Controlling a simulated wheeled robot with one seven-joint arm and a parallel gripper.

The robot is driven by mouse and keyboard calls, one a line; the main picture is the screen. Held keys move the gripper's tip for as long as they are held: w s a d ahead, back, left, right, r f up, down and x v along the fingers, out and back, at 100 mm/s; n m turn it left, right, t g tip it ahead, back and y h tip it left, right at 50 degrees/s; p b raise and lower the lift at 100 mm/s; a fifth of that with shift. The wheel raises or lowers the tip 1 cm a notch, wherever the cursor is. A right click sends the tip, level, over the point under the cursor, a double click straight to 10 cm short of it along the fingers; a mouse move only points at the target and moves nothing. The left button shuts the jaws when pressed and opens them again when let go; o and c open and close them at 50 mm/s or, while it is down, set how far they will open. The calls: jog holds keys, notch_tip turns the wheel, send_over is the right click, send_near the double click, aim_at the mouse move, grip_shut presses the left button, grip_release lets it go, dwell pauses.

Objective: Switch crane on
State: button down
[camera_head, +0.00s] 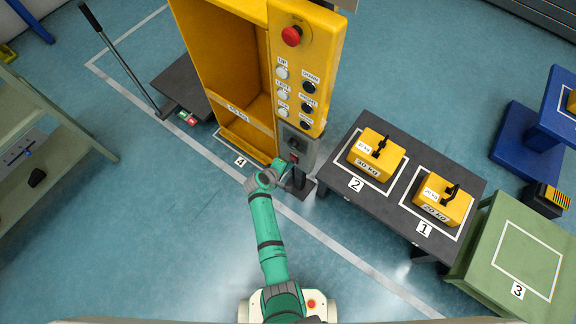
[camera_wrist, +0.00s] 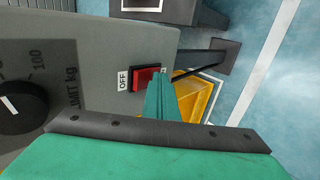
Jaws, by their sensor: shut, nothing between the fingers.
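The grey crane control box (camera_head: 302,139) sits at the bottom of the yellow button panel (camera_head: 312,55). In the wrist view its grey face (camera_wrist: 100,45) carries a red rocker switch (camera_wrist: 144,78) with an OFF label (camera_wrist: 123,79) on one side. The label on the other side is hidden by my gripper. A black LIMIT kg dial (camera_wrist: 20,105) is on the same face. My gripper (camera_head: 277,165) is shut and empty at the box. In the wrist view its green fingertips (camera_wrist: 160,78) are right beside the red switch; I cannot tell whether they touch it.
A dark table (camera_head: 390,213) with two yellow weights (camera_head: 376,155) (camera_head: 442,203) stands to the right, and a green table (camera_head: 515,255) beyond it. A yellow cabinet (camera_head: 228,50) adjoins the panel on the left. A red emergency button (camera_head: 291,36) is higher up. The floor at front left is clear.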

jog(key=shift+r, duration=0.1)
jog(key=shift+r, duration=0.8)
jog(key=shift+w, duration=0.1)
